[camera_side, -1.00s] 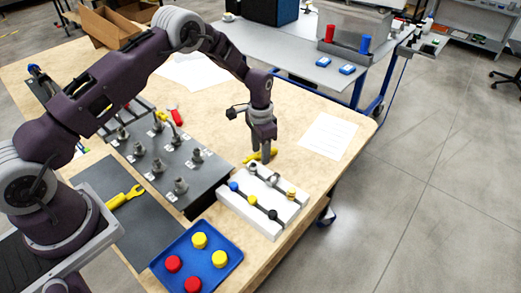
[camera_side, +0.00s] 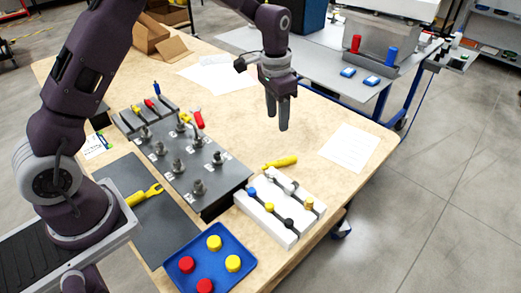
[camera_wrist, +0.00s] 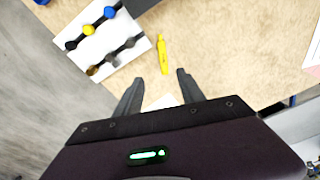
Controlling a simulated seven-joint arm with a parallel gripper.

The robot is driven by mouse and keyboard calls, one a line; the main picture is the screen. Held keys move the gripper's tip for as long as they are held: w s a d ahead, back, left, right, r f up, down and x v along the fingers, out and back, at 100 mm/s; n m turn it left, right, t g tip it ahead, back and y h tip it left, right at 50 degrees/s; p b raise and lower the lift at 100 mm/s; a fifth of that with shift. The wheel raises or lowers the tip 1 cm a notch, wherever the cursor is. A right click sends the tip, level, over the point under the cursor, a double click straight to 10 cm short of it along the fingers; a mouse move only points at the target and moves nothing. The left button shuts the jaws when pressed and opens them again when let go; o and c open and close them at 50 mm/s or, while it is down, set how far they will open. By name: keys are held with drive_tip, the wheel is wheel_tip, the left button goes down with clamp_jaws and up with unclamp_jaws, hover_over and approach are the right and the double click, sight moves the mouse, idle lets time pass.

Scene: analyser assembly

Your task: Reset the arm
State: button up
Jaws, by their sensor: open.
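My gripper (camera_side: 277,112) hangs above the wooden table (camera_side: 317,108), fingers pointing down, in the side view. In the wrist view my gripper (camera_wrist: 158,87) has its two fingers spread apart with nothing between them. A yellow tool (camera_side: 280,162) lies on the table below and clear of the fingers. The same yellow tool (camera_wrist: 163,54) shows ahead of the fingertips in the wrist view.
A white block (camera_side: 262,219) with coloured knobs stands near the table's front edge. A dark fixture plate (camera_side: 177,160) with several metal fittings is left of it. A blue tray (camera_side: 213,270) holds red and yellow caps. Paper (camera_side: 349,147) lies on the right.

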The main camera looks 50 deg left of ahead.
drive_tip(key=s+r+n+t, duration=0.2)
drive_tip(key=s+r, duration=1.3)
drive_tip(key=r, duration=0.2)
drive_tip(key=s+d+n+t, duration=0.1)
drive_tip(key=s+t, duration=0.1)
drive_tip(key=s, duration=1.5)
drive_tip(key=shift+s+f+n+t, duration=0.25)
drive_tip(key=shift+s+n+t, duration=0.05)
